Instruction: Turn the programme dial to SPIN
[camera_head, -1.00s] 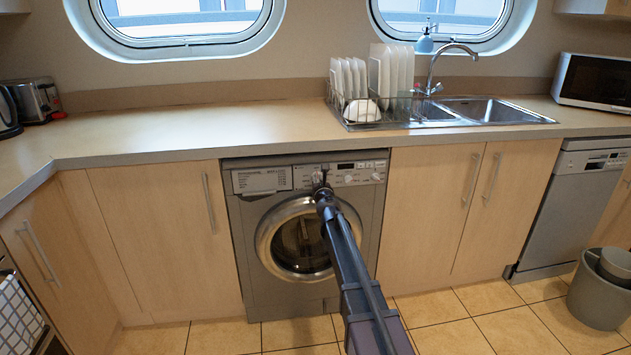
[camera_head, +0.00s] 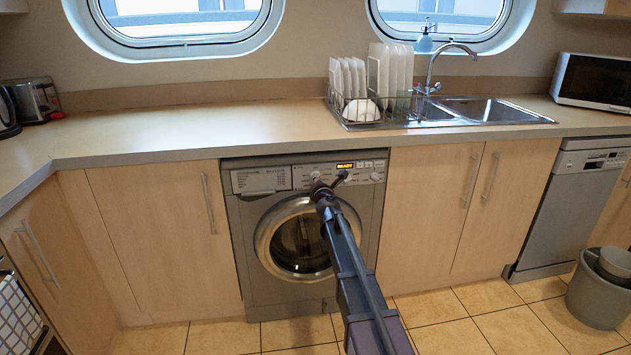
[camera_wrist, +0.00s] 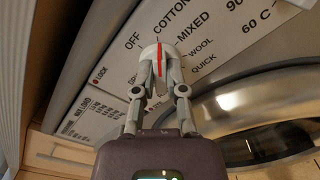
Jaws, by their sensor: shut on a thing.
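The programme dial (camera_wrist: 152,55) is a pale knob with a red line across it, seen in the wrist view. The line runs nearly up and down in that picture; its upper end lies towards the gap between OFF and COTTON. I cannot tell which end is the pointer. MIXED, WOOL and QUICK are printed to its right; I see no SPIN label. My gripper (camera_wrist: 159,78) is shut on the dial, one finger on each side. In the head view my gripper (camera_head: 329,184) covers the dial on the washing machine (camera_head: 240,215). The machine's display (camera_head: 345,166) is lit amber.
The round washer door (camera_head: 262,240) is just below my gripper and also fills the right of the wrist view. A worktop (camera_head: 200,125) overhangs the control panel. Cupboards (camera_head: 150,220) flank the machine. A grey bin (camera_head: 590,300) stands far right.

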